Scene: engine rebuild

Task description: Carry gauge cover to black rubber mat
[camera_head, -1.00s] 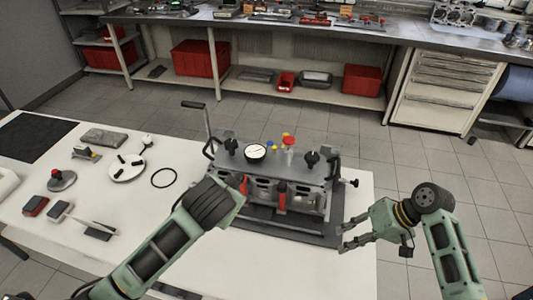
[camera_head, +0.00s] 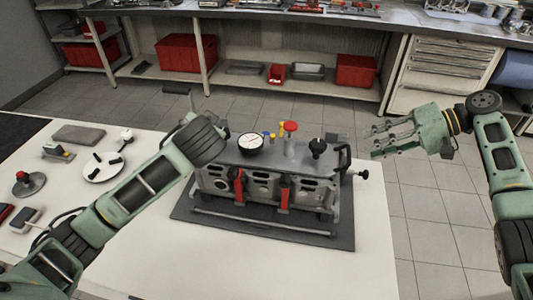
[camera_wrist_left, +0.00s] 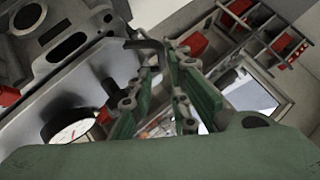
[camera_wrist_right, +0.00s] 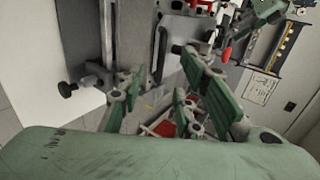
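I cannot tell a separate gauge cover for sure. A round white-faced gauge (camera_head: 250,143) with a dark rim sits on top of the grey block fixture (camera_head: 270,185); it also shows at lower left in the left wrist view (camera_wrist_left: 72,134). The black rubber mat (camera_head: 18,130) lies at the table's far left corner, partly cut off. My left gripper (camera_wrist_left: 155,105) is open, with nothing visible between its fingers, above the fixture's left end; its own arm mostly hides it in the head view. My right gripper (camera_head: 375,142) is open and empty, right of the fixture.
On the left of the table (camera_head: 130,250) are a white disc (camera_head: 103,166), a grey slab (camera_head: 78,135) and small tools.

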